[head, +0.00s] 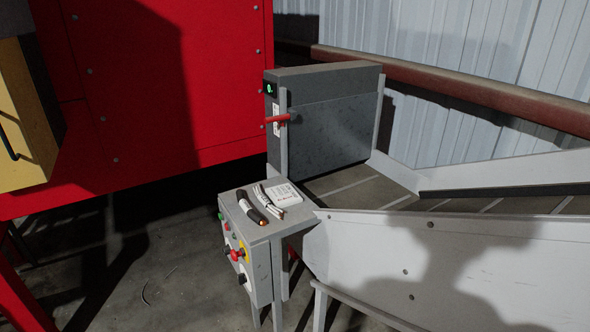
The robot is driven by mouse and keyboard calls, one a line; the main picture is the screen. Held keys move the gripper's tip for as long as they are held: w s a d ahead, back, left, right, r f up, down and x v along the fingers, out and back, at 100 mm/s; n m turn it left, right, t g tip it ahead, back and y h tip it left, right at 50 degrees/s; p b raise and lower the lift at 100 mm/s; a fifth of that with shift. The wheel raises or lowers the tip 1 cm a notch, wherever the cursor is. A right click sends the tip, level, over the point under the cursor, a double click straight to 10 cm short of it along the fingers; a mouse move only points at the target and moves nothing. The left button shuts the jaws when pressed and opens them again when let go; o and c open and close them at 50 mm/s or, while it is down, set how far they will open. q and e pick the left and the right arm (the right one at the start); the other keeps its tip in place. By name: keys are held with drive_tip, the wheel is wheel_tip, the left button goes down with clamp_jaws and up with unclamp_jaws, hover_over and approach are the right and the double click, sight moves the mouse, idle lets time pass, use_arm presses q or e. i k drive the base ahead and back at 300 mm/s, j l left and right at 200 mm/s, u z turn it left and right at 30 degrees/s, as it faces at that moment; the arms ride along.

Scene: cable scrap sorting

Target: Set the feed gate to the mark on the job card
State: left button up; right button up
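The feed gate (325,135) is a dark grey panel in an upright grey frame at the head of the conveyor. A red pointer or handle (278,118) sticks out at its left side, across a narrow white scale strip (276,129). The scale's marks are too small to read. A small white card-like item (284,194), possibly the job card, lies on top of the grey control box (232,196). Its print is not legible. Neither of my grippers shows in the head view.
A black cable piece with a copper end (252,207) and pale cable pieces (268,203) lie on the control box. Its front carries a red button (235,255) and several knobs. The conveyor (365,187) runs right between metal side walls. A red machine (170,80) stands left.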

sight(323, 136)
drive_tip(key=i+j+z, duration=0.2)
drive_tip(key=i+j, duration=0.15)
drive_tip(key=i+j+z, duration=0.2)
drive_tip(key=j, duration=0.4)
drive_tip(key=i, duration=0.1)
